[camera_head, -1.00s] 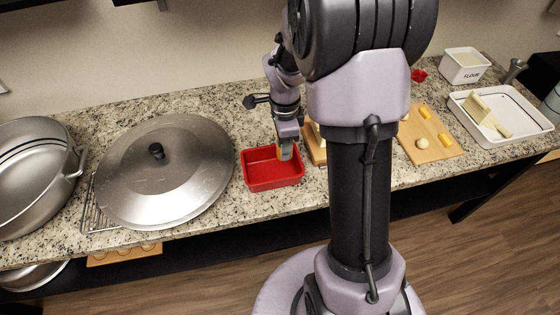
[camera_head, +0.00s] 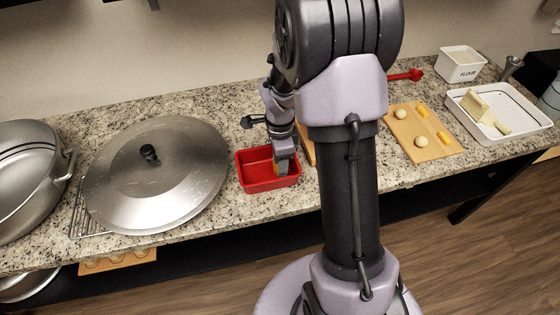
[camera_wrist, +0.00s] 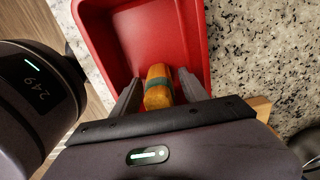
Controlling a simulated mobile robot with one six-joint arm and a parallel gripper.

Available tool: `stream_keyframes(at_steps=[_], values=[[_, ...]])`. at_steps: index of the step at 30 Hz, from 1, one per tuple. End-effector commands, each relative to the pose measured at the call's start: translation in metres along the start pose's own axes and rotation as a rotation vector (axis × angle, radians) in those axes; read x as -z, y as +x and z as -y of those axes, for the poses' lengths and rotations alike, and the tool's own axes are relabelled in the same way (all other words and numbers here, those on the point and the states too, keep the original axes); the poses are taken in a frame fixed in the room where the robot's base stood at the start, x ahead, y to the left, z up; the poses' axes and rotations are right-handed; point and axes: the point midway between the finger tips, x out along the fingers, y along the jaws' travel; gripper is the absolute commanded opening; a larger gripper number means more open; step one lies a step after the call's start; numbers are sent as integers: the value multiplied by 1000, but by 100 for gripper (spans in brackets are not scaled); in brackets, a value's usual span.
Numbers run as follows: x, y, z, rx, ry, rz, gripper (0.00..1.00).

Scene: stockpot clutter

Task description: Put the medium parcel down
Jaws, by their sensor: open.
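The medium parcel (camera_wrist: 158,86), a yellow-orange bundle with a green band, is inside the red bin (camera_wrist: 205,45) in the wrist view. My gripper (camera_wrist: 158,90) is open, with one finger on each side of the parcel. A dark gap shows beside the left finger; contact on the right is unclear. In the head view my gripper (camera_head: 284,172) reaches into the right part of the red bin (camera_head: 256,183). Only a sliver of yellow shows beside the fingers there, and the arm hides the rest.
A large steel lid (camera_head: 190,188) lies left of the bin, and a steel stockpot (camera_head: 25,190) stands beyond it. Right of my arm are a wooden board (camera_head: 430,151) with dough pieces, a white tray (camera_head: 535,124) and a flour box (camera_head: 461,68). The bin sits near the counter's front edge.

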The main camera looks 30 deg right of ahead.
Motion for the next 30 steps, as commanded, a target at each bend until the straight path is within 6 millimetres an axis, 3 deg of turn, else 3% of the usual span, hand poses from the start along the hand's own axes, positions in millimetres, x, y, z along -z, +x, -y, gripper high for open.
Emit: stream_keyframes(at_steps=[5,12,21,23,25,27,30], values=[[0,-15,1,2,0,0,52],[0,-85,1,3,1,0,52],[-6,-137,-4,22,-50,6,52],[-19,-161,-17,66,-161,17,52],[-40,-200,-44,147,-373,30,52],[-61,-234,-82,243,-625,33,52],[-84,-266,-139,386,-976,14,52]])
